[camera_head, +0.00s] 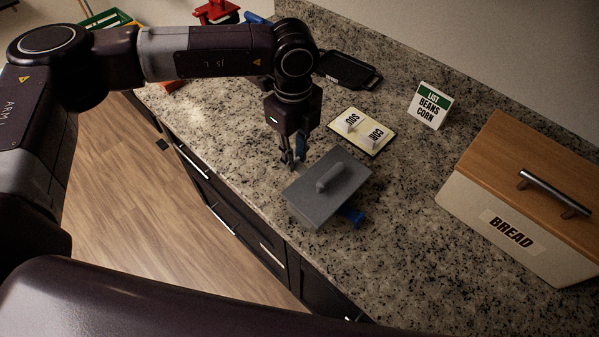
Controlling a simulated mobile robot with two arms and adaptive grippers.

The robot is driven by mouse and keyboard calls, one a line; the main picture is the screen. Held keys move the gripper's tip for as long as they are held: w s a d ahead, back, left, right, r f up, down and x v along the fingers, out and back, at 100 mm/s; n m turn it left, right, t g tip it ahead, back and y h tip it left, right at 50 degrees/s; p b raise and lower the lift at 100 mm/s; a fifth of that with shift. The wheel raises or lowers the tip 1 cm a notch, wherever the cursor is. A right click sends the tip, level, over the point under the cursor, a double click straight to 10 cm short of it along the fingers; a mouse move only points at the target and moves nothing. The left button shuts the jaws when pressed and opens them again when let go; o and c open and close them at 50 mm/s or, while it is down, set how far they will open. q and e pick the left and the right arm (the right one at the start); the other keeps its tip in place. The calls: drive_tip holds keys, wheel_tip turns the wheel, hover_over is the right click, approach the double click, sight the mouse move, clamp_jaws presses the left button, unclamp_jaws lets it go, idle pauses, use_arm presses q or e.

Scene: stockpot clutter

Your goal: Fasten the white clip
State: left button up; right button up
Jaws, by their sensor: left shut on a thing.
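A grey rectangular pot with a grey lid (328,188) stands on the counter, a bar handle on top of its lid. One blue piece (352,216) sticks out at its near right side, and another blue piece (301,146) shows behind my fingers. My left gripper (292,163) points down at the pot's far left edge. It is shut on a small pale piece there, which seems to be the white clip. The fingers hide most of it, and I cannot tell whether it is fastened. My right gripper is not in view.
A card with "SOU" and "CON" labels (376,146) lies behind the pot. A list sign (430,106) and a bread box (520,197) stand to the right. A black tray (347,70) lies at the back. The counter in front of the bread box is clear.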

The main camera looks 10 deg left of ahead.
use_arm(q)
drive_tip(key=shift+d+r, duration=0.15)
drive_tip(key=shift+s+d+r, duration=0.15)
drive_tip(key=shift+r, duration=0.1)
drive_tip(key=shift+d, duration=0.1)
drive_tip(key=shift+s+d+r+b, duration=0.45)
drive_tip(key=shift+d+b, duration=0.15)
drive_tip(key=o, duration=0.7)
drive_tip(key=shift+o, duration=0.2)
drive_tip(key=shift+a, duration=0.1)
drive_tip(key=shift+w+a+r, duration=0.3)
drive_tip(key=shift+w+a, duration=0.2)
drive_tip(key=shift+a, duration=0.25)
drive_tip(key=shift+w+a+r, duration=0.35)
drive_tip(key=shift+w+a, duration=0.15)
drive_tip(key=shift+a, duration=0.25)
drive_tip(key=shift+w+a+r, duration=0.3)
drive_tip(key=shift+w+a, duration=0.2)
drive_tip(key=shift+a, duration=0.25)
